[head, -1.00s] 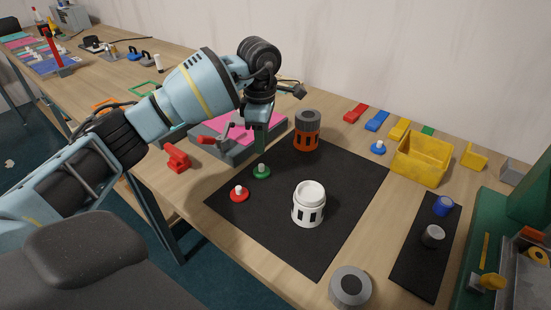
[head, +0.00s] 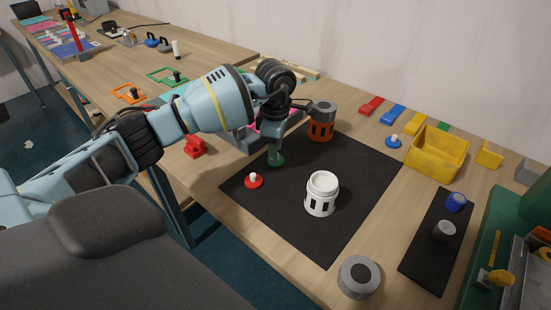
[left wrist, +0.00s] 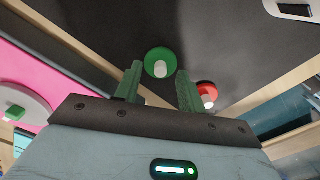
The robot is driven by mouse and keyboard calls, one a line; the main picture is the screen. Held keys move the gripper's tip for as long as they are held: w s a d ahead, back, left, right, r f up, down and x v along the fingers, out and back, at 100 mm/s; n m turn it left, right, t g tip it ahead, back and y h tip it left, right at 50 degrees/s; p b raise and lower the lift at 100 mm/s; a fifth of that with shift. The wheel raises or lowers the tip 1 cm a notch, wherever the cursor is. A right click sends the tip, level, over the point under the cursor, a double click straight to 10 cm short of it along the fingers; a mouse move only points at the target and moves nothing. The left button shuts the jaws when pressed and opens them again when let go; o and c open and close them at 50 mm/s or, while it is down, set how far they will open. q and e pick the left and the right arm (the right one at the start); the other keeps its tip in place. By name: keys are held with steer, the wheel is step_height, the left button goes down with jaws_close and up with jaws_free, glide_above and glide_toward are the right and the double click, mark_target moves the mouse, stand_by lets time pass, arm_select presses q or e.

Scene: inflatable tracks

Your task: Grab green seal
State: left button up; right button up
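The green seal (head: 277,161), a round green disc with a pale peg, sits on the black mat (head: 350,222) near its left edge. In the left wrist view the green seal (left wrist: 162,63) lies just beyond and between my two green fingertips. My left gripper (head: 275,149) is above the seal, pointing down, with its fingers apart (left wrist: 156,78) and nothing held between them. In the head view the gripper partly hides the seal's peg. My right gripper is not in view.
A red seal (head: 254,181) stands close by on the mat. A yellow bin (head: 437,153) and a blue seal (head: 393,142) are farther right. The mat's front part is clear.

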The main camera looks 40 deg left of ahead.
arm_select(q)
steer(key=shift+f, duration=0.45)
jaws_close()
steer(key=shift+r, duration=0.1)
steer(key=shift+r, duration=0.45)
step_height(320, 180, up, 2)
steer(key=shift+r, duration=0.15)
steer(key=s+d, duration=0.1)
steer(key=s, duration=0.4)
steer(key=s+d+r, duration=0.1)
steer(key=s, duration=0.4)
steer(key=s+d+b, duration=0.1)
steer(key=s, duration=0.4)
steer(key=shift+s+d+r, duration=0.3)
steer(key=shift+s, duration=0.05)
